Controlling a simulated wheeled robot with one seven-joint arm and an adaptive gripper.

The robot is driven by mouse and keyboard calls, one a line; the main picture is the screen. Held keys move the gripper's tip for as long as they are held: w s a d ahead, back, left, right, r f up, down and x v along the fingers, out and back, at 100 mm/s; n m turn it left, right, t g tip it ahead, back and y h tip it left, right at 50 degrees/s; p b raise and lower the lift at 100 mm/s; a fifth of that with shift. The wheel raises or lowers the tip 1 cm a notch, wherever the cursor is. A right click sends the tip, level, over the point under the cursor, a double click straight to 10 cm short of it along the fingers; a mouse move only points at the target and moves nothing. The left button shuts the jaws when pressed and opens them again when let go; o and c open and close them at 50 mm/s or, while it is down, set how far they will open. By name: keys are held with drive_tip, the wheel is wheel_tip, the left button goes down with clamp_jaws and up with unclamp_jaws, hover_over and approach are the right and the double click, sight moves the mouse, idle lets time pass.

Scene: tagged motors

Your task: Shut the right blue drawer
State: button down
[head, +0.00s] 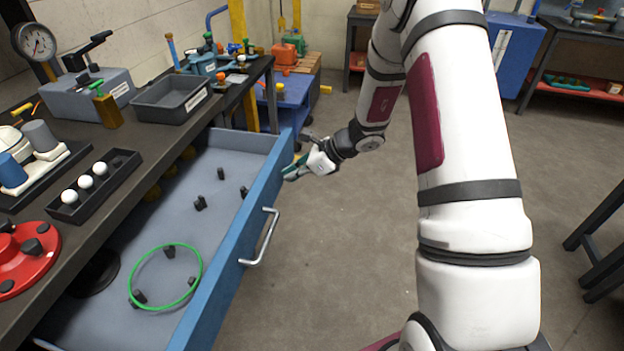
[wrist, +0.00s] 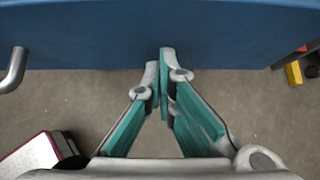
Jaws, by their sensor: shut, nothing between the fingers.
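A blue drawer (head: 236,240) stands pulled out from under the dark workbench, with a metal bar handle (head: 262,240) on its front. Its grey inside holds several small dark pieces and a green ring (head: 166,275). It is the only drawer I see open. My gripper (head: 289,172) is shut and empty, outside the drawer front near its far end. In the wrist view the closed fingertips (wrist: 162,62) point at the blue drawer front (wrist: 160,35), with the handle (wrist: 14,70) at the left. I cannot tell whether the fingertips touch the front.
The workbench top (head: 140,160) bears a grey tray (head: 174,98), a black holder with white balls (head: 95,190), a red round part (head: 25,262) and a gauge (head: 34,42). A blue cart (head: 290,95) stands beyond the drawer. The floor in front is clear.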

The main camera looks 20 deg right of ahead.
drive_tip(key=w+a+b, duration=0.1)
drive_tip(key=w+a, duration=0.3)
drive_tip(key=a, duration=0.2)
drive_tip(key=w+a+b, duration=0.1)
drive_tip(key=w+a, duration=0.4)
drive_tip(key=a, duration=0.2)
drive_tip(key=w+a+b, duration=0.1)
drive_tip(key=w+a, duration=0.4)
drive_tip(key=a, duration=0.1)
drive_tip(key=shift+a, duration=0.15)
drive_tip(key=shift+w+a, duration=0.3)
drive_tip(key=shift+a, duration=0.2)
drive_tip(key=shift+a+r, duration=0.1)
